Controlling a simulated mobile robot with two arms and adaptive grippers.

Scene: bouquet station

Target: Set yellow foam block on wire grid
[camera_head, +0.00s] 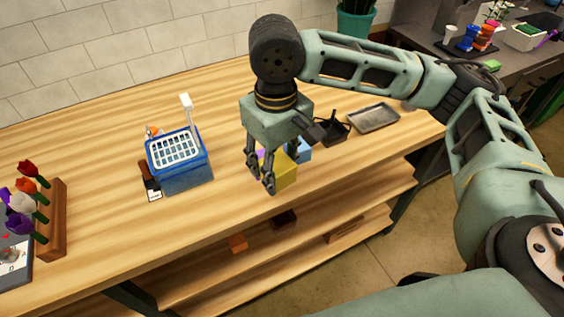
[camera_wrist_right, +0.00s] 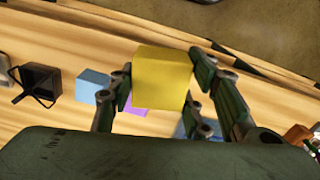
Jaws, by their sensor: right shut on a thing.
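My right gripper (camera_head: 262,186) is shut on the yellow foam block (camera_head: 287,172) and holds it over the front part of the wooden table. In the right wrist view the yellow block (camera_wrist_right: 162,78) sits between the fingers of the right gripper (camera_wrist_right: 165,80). A white grid (camera_head: 176,149) lies across the top of a blue crate (camera_head: 187,180), left of the gripper in the head view. Whether the block is clear of the table is hard to tell. My left gripper is not in view.
A light blue block (camera_wrist_right: 92,86) and a purple block (camera_wrist_right: 136,104) are near the held block. A black container (camera_head: 331,131) and grey tray (camera_head: 373,117) stand to the right. A flower rack (camera_head: 58,215) is at far left. Bare table lies in front of the crate.

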